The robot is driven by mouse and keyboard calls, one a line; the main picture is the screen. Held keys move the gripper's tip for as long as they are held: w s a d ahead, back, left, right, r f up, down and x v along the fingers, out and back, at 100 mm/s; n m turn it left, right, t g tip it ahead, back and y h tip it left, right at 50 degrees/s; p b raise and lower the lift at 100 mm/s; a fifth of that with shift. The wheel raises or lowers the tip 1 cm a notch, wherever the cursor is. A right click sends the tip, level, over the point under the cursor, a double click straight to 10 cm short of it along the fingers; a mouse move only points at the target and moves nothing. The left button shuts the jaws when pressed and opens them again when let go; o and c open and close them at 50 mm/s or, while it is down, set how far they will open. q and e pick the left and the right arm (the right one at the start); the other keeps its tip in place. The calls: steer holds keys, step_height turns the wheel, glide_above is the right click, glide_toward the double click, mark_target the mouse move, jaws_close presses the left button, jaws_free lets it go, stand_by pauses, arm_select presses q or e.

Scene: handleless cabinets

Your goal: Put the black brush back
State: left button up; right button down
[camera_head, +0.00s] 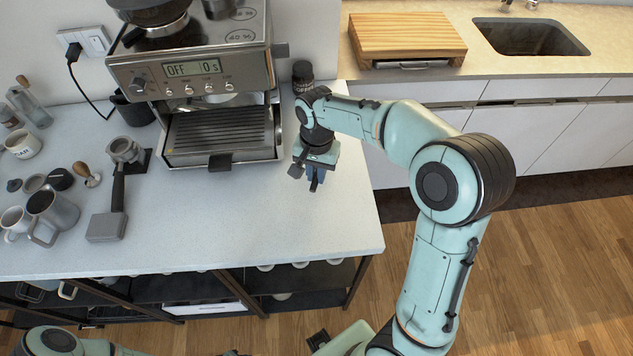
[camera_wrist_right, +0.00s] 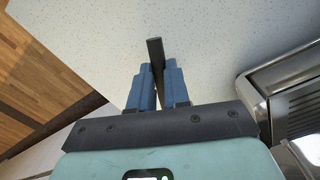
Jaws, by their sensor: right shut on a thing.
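My right gripper (camera_head: 314,177) is above the right part of the white counter, just right of the coffee machine. It is shut on the black brush (camera_wrist_right: 154,50), which shows in the right wrist view as a dark bar between the blue fingers (camera_wrist_right: 158,85). The fingers hide part of the brush, and its bristles cannot be made out. In the head view the brush is a small dark piece at the fingertips. Part of my left arm (camera_head: 55,342) shows at the bottom left, but its gripper is not seen.
The coffee machine (camera_head: 190,80) stands left of the right gripper, with a dark jar (camera_head: 303,72) behind. A portafilter (camera_head: 120,160), a tamper (camera_head: 86,174) and several cups are on the left. The counter's front middle (camera_head: 240,230) is clear. A cutting board (camera_head: 405,36) lies back right.

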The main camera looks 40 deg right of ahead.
arm_select(q)
steer(key=shift+s+f, duration=0.2)
steer(key=shift+f, duration=0.05)
arm_select(e)
steer(key=shift+f, duration=2.1)
steer(key=shift+f, duration=0.15)
steer(key=c, duration=1.1)
jaws_free()
arm_select(q)
steer(key=shift+s+f, duration=0.1)
arm_select(e)
steer(key=shift+r, duration=0.25)
step_height(320, 180, up, 12)
steer(key=shift+f+p, duration=0.1)
steer(key=shift+p, duration=0.5)
arm_select(q)
steer(key=shift+w+r, duration=0.85)
steer(key=shift+r, duration=0.25)
